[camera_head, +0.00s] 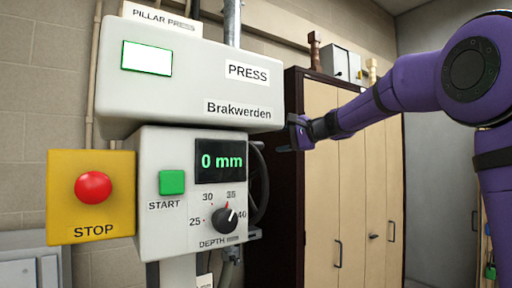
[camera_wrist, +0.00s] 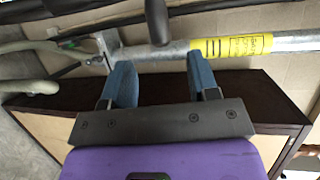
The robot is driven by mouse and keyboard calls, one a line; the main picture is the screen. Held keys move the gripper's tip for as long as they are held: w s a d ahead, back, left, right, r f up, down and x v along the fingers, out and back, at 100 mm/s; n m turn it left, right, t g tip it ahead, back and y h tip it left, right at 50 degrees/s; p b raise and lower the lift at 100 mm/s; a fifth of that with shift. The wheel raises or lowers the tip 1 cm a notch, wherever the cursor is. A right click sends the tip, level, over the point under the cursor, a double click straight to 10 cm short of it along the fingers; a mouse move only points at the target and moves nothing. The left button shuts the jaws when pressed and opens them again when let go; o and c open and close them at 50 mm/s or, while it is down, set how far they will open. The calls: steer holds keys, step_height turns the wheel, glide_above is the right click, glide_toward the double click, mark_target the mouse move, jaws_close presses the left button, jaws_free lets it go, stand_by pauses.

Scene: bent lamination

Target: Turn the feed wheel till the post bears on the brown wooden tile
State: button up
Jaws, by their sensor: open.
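The feed wheel (camera_head: 259,182) is a dark rim at the right side of the press, largely hidden behind the control box (camera_head: 190,205). My gripper (camera_head: 297,132) is above and right of the wheel, apart from it, beside the press head (camera_head: 180,85). In the wrist view the two blue fingers (camera_wrist: 163,85) stand apart with nothing between them. Beyond them runs a metal pipe (camera_wrist: 285,42) with a yellow label, and a dark rounded part (camera_wrist: 157,22) that I cannot identify. I cannot make out the post's end or the brown wooden tile in either view.
The display (camera_head: 220,161) reads 0 mm. The depth knob (camera_head: 225,218), green START button (camera_head: 172,182) and red STOP button (camera_head: 93,188) face the front. A tall cabinet (camera_head: 355,185) stands behind my arm at the right. Pale curved tubing (camera_wrist: 30,87) lies left in the wrist view.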

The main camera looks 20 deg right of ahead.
mark_target(261, 145)
steer(key=x, duration=0.9)
steer(key=shift+w+a+f, duration=0.1)
steer(key=shift+w, duration=0.05)
jaws_close()
